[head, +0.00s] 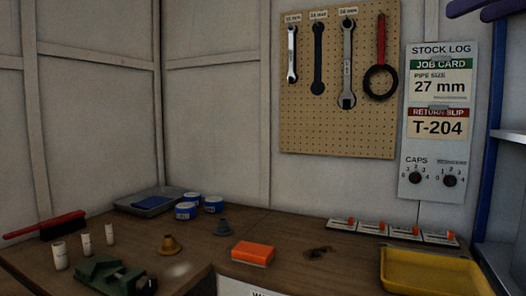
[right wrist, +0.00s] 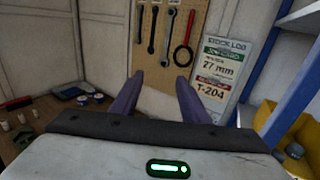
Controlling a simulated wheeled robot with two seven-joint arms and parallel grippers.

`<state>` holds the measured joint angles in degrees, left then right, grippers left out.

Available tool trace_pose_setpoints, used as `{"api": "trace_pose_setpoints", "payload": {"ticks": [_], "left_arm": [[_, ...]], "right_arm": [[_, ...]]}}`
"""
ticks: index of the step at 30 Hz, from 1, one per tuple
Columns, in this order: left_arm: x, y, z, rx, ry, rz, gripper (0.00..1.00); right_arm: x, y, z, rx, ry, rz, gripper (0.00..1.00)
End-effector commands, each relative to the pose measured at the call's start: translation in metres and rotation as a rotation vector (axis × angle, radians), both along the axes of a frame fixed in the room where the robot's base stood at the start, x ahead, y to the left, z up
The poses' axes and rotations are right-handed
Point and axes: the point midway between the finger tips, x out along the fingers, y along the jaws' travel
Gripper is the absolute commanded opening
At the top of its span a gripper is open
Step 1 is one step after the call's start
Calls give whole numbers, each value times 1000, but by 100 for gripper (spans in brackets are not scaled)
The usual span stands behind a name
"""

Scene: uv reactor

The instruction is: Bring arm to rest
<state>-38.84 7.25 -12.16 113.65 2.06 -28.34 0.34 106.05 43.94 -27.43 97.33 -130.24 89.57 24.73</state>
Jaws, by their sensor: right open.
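My right gripper (right wrist: 157,80) is open and empty in the right wrist view. Its two purple fingers stand apart, with the pegboard (right wrist: 150,55) and wall beyond them. In the head view only purple finger parts of the right gripper (head: 470,9) show at the top right corner, high above the bench and near the stock log panel (head: 438,120). It touches nothing that I can see. My left gripper is in neither view.
The wooden bench (head: 200,235) holds an orange box (head: 253,253), a green vise (head: 112,276), a red brush (head: 46,226), blue-labelled tins (head: 186,211) and a yellow bin (head: 432,274). Wrenches (head: 347,65) hang on the pegboard. A blue post (head: 491,130) and shelving stand at the right.

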Motion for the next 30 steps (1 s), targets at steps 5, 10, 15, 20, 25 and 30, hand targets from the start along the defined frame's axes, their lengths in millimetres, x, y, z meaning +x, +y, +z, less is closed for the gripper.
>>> {"api": "trace_pose_setpoints", "payload": {"ticks": [5,10,15,20,25,30], "left_arm": [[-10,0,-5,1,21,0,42],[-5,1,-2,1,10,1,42],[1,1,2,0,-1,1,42],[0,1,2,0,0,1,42],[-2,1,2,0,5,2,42],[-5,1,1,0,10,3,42]], "right_arm": [[22,30,-27,-9,41,106,41],[41,67,-58,-6,83,233,41],[58,111,-100,25,138,397,41],[67,174,-165,134,221,642,41],[52,242,-239,442,322,954,41],[38,268,-290,891,392,1123,41]]}}
